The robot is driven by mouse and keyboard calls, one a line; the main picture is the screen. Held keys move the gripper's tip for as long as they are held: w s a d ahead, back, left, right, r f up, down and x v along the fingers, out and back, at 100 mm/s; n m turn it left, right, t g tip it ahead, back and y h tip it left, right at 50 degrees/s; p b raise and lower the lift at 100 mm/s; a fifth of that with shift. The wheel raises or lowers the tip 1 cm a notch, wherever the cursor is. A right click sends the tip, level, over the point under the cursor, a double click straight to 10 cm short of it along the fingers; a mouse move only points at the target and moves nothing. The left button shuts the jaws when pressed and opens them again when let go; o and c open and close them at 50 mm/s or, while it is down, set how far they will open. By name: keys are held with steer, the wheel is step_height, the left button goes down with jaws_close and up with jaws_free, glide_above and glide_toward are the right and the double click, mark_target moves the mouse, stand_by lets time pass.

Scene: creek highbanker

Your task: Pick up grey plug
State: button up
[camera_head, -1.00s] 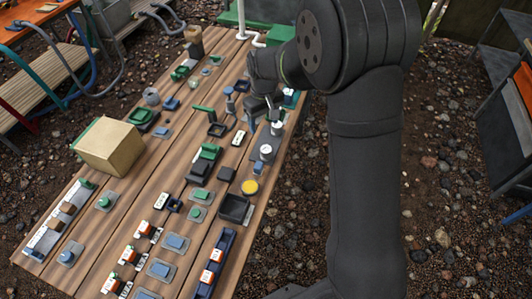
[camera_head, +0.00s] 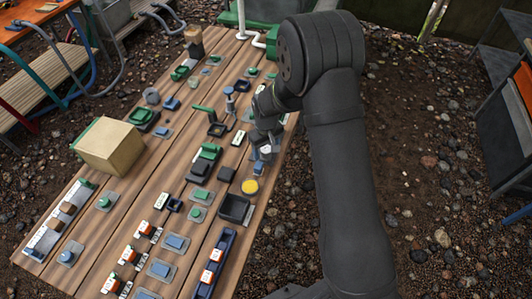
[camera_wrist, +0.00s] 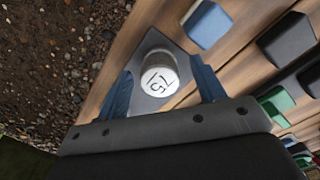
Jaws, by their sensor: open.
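The grey plug (camera_wrist: 158,62) is a short round cylinder with a white numbered top, standing on a grey square plate (camera_wrist: 150,103). In the wrist view my gripper (camera_wrist: 161,82) is open, with one blue finger on each side of the plug and a gap to each. How far the fingertips reach down beside the plug is hard to tell. In the head view the plug's white top (camera_head: 265,150) shows just below my gripper (camera_head: 262,141), near the right edge of the table.
The plank table (camera_head: 165,190) holds several small blocks and trays. A yellow disc (camera_head: 250,186) and a black tray (camera_head: 234,208) lie nearer the camera. In the wrist view a blue block (camera_wrist: 207,24) and a black block (camera_wrist: 287,40) stand close to the plug. Gravel lies beyond the table edge.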

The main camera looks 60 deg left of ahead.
mark_target(269, 150)
steer(key=shift+f, duration=0.1)
steer(key=c, duration=1.1)
steer(key=shift+r, duration=0.55)
steer(key=r, duration=0.3)
steer(key=shift+w+d+r, duration=0.35)
steer(key=shift+w, duration=0.05)
steer(key=w+d+r, duration=0.6)
steer(key=w+d, duration=0.1)
steer(key=shift+w, duration=0.35)
steer(key=shift+d+r, duration=0.1)
